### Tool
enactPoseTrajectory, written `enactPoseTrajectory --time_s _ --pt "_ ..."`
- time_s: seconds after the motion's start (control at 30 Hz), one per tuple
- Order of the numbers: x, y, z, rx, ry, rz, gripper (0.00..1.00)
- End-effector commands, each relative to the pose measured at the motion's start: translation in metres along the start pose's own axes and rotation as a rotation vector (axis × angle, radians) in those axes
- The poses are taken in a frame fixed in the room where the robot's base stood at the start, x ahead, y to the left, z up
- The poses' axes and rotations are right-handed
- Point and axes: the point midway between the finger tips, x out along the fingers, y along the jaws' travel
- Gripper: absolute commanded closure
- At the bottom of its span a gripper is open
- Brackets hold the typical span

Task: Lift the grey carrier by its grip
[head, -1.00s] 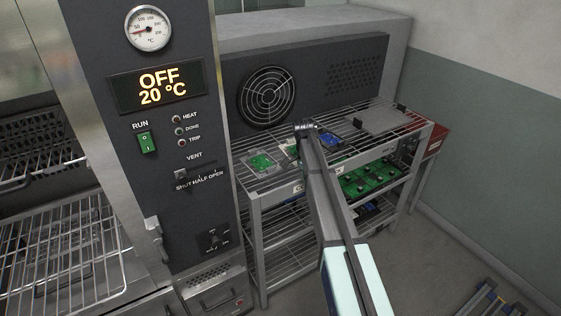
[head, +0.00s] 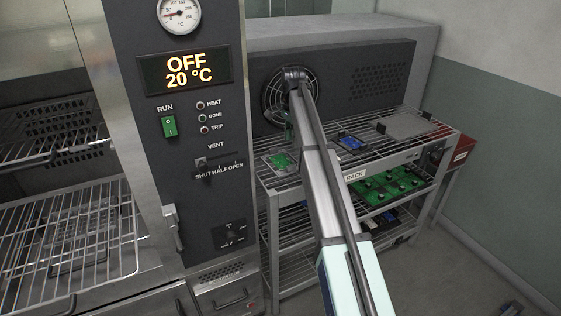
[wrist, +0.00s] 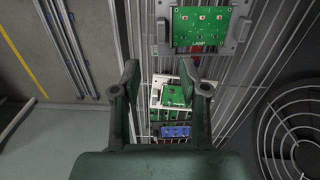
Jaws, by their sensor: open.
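A grey carrier (head: 266,159) with a green board sits on the rack's top shelf, at its left end in the head view. In the wrist view the grey carrier (wrist: 244,27) is at the top, its board marked LAMP, with grey tabs at both sides. My gripper (wrist: 158,70) is open and empty, pointing down above the shelf. A white carrier (wrist: 155,95) with a green board shows between and beyond its fingers; the grey carrier lies outside them. In the head view my gripper (head: 288,128) is small and partly hidden by my arm.
A blue-board carrier (head: 350,143) and a flat grey plate (head: 408,125) with dark end tabs lie farther right on the wire rack (head: 440,130). A lower shelf holds a large green board (head: 385,186). The oven (head: 190,110) stands left; a fan grille (head: 275,85) is behind.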

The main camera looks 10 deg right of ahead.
Motion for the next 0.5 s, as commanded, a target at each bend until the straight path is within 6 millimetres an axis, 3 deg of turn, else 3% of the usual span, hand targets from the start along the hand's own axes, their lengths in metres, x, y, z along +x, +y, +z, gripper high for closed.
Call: enactPoseTrajectory --time_s 0.23,0.5 --pt "0.046 0.002 0.001 0.000 -0.001 0.003 0.56" --pt "0.069 0.000 0.000 0.000 0.000 0.001 0.56"
